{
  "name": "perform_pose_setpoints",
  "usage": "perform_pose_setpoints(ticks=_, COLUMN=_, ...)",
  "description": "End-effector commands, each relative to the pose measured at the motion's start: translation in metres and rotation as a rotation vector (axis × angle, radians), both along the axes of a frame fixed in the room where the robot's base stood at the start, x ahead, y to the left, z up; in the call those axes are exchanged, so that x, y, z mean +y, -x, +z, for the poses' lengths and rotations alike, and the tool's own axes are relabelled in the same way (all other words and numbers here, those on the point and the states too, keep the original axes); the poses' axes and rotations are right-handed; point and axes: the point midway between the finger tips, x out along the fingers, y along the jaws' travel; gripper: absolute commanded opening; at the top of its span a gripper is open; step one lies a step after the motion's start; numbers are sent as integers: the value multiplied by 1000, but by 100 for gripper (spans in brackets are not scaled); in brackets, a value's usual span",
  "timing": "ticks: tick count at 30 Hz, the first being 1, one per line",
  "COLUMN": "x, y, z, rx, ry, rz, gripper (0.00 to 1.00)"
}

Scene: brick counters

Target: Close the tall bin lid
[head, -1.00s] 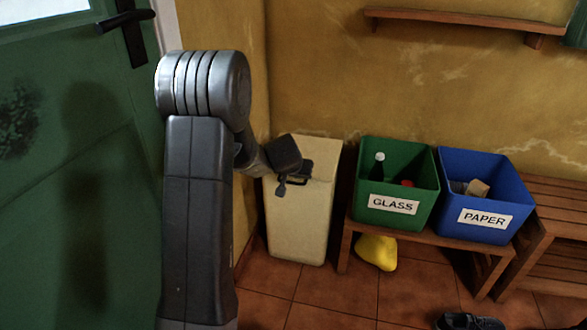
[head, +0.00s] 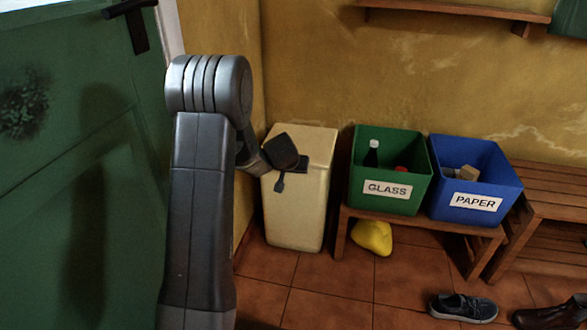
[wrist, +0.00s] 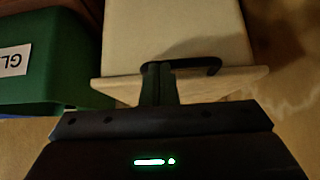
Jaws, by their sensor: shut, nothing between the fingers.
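The tall cream bin (head: 297,218) stands in the corner against the wall. Its lid (head: 314,143) looks down on the rim, with no gap that I can see. A dark handle (wrist: 200,64) shows at the lid's front edge in the wrist view, and partly in the head view (head: 303,163). My gripper (head: 279,186) is at the front of the bin, just below the lid edge and beside the handle. In the wrist view its fingers (wrist: 157,68) are together and empty, overlapping the lid edge. I cannot tell whether they touch it.
A green GLASS crate (head: 383,206) and a blue PAPER crate (head: 455,207) stand on a wooden bench (head: 420,226) right of the bin. A yellow bag (head: 372,238) lies under it. Shoes (head: 463,307) lie on the tiles. A green door (head: 90,190) is at left.

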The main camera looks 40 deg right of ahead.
Motion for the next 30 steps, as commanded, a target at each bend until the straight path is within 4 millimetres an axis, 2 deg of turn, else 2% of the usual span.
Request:
perform_pose_setpoints(ticks=1, x=8, y=7, z=-18, rx=26, ry=-26, rz=-5, gripper=0)
perform_pose_setpoints(ticks=2, x=9, y=8, z=-15, rx=26, ry=-26, rz=-5, gripper=0)
perform_pose_setpoints(ticks=5, x=15, y=13, z=-4, rx=22, ry=-23, rz=-4, gripper=0)
perform_pose_setpoints(ticks=18, x=56, y=46, z=80, rx=1, ry=0, rz=-1, gripper=0)
perform_pose_setpoints(ticks=24, x=69, y=56, z=102, rx=-4, ry=3, rz=-1, gripper=0)
perform_pose_setpoints(ticks=30, x=73, y=60, z=108, rx=-4, ry=5, rz=0, gripper=0)
